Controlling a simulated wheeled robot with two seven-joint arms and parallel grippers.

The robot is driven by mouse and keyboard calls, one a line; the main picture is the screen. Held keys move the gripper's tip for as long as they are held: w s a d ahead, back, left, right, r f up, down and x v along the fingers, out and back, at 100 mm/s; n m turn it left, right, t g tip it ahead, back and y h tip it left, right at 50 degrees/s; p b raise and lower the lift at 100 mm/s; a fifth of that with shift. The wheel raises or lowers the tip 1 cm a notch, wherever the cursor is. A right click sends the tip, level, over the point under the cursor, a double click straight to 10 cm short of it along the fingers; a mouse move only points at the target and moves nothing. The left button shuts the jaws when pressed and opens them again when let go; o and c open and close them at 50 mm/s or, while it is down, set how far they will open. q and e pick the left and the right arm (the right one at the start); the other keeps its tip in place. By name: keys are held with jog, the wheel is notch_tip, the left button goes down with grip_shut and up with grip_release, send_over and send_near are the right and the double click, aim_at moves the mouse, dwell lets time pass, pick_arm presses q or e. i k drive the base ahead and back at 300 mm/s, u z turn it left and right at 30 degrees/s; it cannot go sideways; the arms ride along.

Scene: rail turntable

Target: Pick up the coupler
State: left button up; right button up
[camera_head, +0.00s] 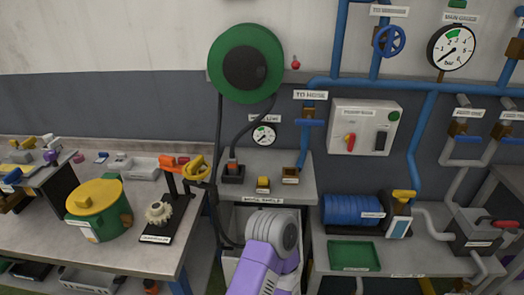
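A dark block with an orange-topped fitting (232,170) stands on the left of the small grey middle bench, where the black hose from the green reel comes down. It looks like the coupler, but its label is too small to read. A small yellow block (263,184) and a brown open block (290,176) stand to its right. A purple and grey link of one of my arms rises from the bottom edge in front of this bench. Neither of my grippers shows in this view.
A green hose reel (215,66) hangs on the wall above. The left table (120,258) carries a green-yellow pot (97,208) and a stand with a gear (158,212). Blue pipes (428,88) run at right. A green tray (354,255) lies on the lower right bench.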

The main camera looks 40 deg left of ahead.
aim_at(233, 162)
jog(key=i, duration=0.25)
jog(key=u, duration=1.05)
